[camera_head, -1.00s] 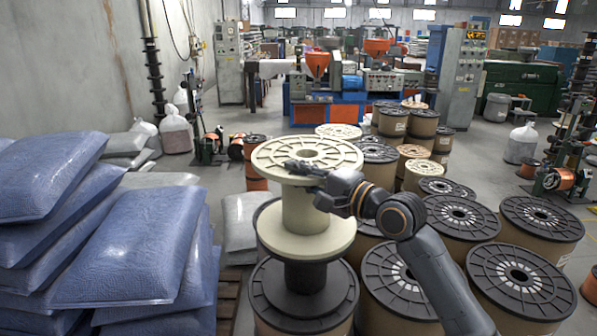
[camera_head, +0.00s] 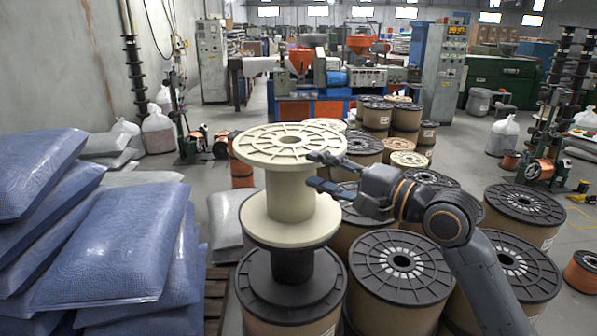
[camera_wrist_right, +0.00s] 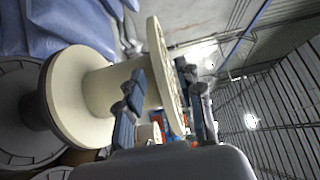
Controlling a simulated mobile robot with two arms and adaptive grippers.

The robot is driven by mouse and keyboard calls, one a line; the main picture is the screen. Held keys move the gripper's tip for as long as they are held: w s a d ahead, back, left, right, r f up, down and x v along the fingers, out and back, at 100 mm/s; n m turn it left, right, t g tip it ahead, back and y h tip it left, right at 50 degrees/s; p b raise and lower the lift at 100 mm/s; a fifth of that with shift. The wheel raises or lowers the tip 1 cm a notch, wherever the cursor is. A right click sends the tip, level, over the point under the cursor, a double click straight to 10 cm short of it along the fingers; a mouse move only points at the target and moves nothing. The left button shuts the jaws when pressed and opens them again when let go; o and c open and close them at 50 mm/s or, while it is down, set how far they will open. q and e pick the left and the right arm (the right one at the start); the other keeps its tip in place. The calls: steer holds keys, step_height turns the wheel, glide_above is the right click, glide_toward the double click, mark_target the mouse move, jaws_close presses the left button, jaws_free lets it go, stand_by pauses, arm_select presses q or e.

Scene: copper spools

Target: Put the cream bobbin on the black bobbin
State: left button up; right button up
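The cream bobbin (camera_head: 291,195) stands upright on the black bobbin (camera_head: 292,265) in the head view. The black bobbin's dark core and lower flange show beneath it; its top flange is mostly hidden. My right gripper (camera_head: 314,171) is at the right edge of the cream bobbin's upper flange, one finger above the other with a gap between them. In the right wrist view, the cream bobbin (camera_wrist_right: 95,92) lies sideways in the picture, and the flange's rim passes between the open fingers (camera_wrist_right: 168,105). Contact cannot be told. My left gripper is out of view.
Large brown spools with black flanges (camera_head: 402,265) crowd the floor to the right. Blue sacks (camera_head: 125,245) are piled at the left. More spools (camera_head: 377,115) and an orange and blue machine (camera_head: 310,105) stand behind. Open floor (camera_head: 205,170) shows between sacks and machine.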

steer(key=shift+v, duration=1.2)
